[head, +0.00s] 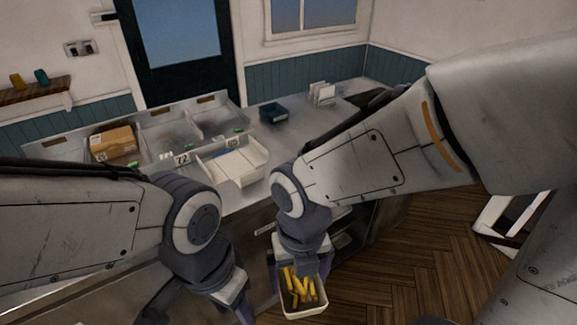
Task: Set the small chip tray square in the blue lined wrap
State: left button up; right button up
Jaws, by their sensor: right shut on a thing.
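The small chip tray (304,313) is a pale square tray with several yellow chips (298,286) in it. It hangs in front of the counter, over the wooden floor, at the bottom middle of the head view. My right gripper (300,268) points down and is shut on the tray at its far side; its fingertips are mostly hidden. My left gripper (240,312) is at the bottom edge, left of the tray, with its fingertips cut off or hidden. I cannot make out a blue lined wrap for certain.
On the counter stand a white open-topped bin (232,166) with number cards beside it, a cardboard box (113,143), a dark blue container (273,113) and a white rack (322,94). Grey compartments (168,133) line the back. My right arm covers the counter's right part.

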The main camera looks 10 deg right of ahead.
aim_at(233, 163)
jog(key=z, duration=1.15)
jog(key=i, duration=0.8)
jog(key=u, duration=0.5)
jog(key=i, duration=0.6)
jog(key=u, duration=1.1)
jog(key=i, duration=0.45)
jog(key=u, duration=0.4)
